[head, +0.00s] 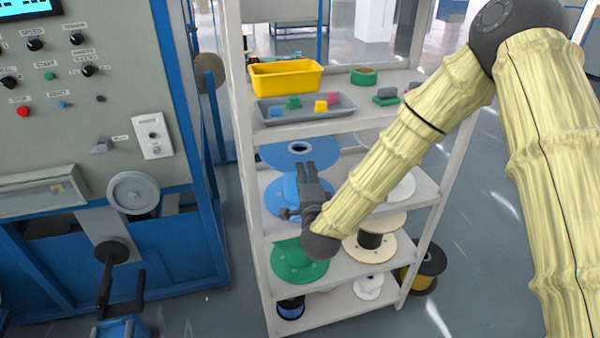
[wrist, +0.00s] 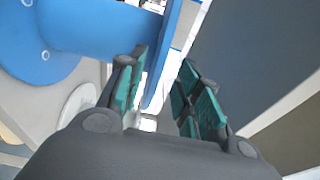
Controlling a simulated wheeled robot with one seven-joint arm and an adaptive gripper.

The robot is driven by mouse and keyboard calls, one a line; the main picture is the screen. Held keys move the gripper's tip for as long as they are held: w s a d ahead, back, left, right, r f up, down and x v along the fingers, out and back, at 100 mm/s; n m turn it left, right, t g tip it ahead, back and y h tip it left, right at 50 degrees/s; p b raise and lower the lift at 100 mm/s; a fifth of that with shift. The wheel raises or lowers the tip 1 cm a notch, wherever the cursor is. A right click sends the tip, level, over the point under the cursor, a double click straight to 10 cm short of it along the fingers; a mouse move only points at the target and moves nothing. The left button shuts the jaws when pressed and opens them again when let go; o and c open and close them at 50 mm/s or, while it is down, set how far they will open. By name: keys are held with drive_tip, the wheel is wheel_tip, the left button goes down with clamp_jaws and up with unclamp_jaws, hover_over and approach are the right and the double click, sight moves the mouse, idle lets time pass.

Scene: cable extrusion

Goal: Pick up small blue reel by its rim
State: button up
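A blue reel (head: 275,197) rests on the shelf's middle board, partly hidden by my gripper. In the wrist view, a blue reel (wrist: 95,27) has a wide flange at left, a thick hub, and another flange seen edge-on. The edge-on flange's rim (wrist: 158,75) reaches down between my fingertips. My gripper (head: 305,170) is open; it also shows in the wrist view (wrist: 165,85). There is a clear gap from the rim to the right finger; contact with the left finger cannot be told.
The upper board holds a yellow bin (head: 286,77) and a grey tray (head: 305,112) with small coloured blocks. A green reel (head: 293,270) and a beige reel (head: 370,248) stand lower. Shelf posts (head: 240,130) flank the opening. A control machine (head: 90,130) stands at left.

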sight(302, 160)
drive_tip(key=shift+w+a+f+p, duration=0.15)
drive_tip(key=shift+w+p, duration=0.4)
drive_tip(key=shift+w, duration=0.8)
drive_tip(key=shift+w+a+p, duration=0.25)
drive_tip(key=shift+w+p, duration=0.3)
drive_tip(key=shift+w, duration=0.75)
clamp_jaws()
